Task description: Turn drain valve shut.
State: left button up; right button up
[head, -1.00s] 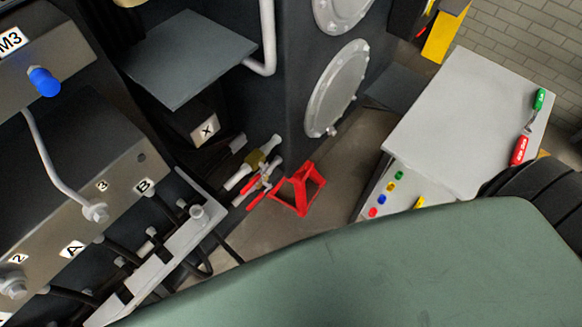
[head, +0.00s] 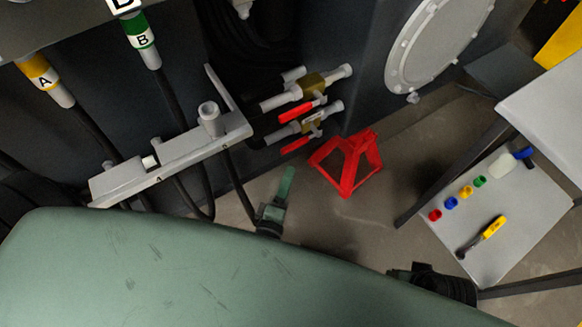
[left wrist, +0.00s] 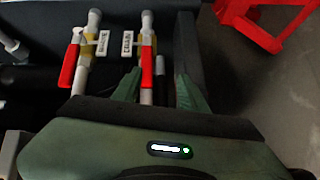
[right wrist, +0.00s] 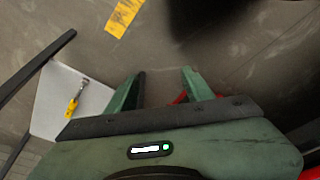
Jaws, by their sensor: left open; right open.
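Two brass-and-grey valves with red lever handles sit side by side low on the dark chassis. In the head view the upper valve's handle (head: 296,112) and the lower valve's handle (head: 295,146) lie roughly along their pipes. White tags between them are too small to read surely, so I cannot tell which is the drain valve. My left gripper (head: 287,180) is open below the lower valve. In the left wrist view, the right valve's red handle (left wrist: 147,72) appears between the open fingers (left wrist: 158,84); contact is unclear. My right gripper (right wrist: 162,82) is open and empty, over the floor.
A red stand (head: 350,165) is on the floor right of the valves. A grey bracket (head: 180,150) with hoses lies to the left. A shelf with coloured caps (head: 510,225) and a yellow-handled tool (head: 492,228) is at right.

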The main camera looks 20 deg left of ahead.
aim_at(291, 150)
pick_arm(q)
jog(key=w, duration=0.2)
jog(key=w+a+r+n+b, duration=0.1)
jog(key=w, duration=0.2)
jog(key=w+a+n+y, duration=0.1)
jog(key=w, duration=0.2)
jog(key=shift+w+r+t, duration=0.1)
jog(key=shift+r+t, duration=0.15)
jog(key=shift+t, duration=0.15)
pick_arm(e)
jog(key=v, duration=0.4)
jog(key=shift+r, duration=0.4)
pick_arm(q)
grip_shut()
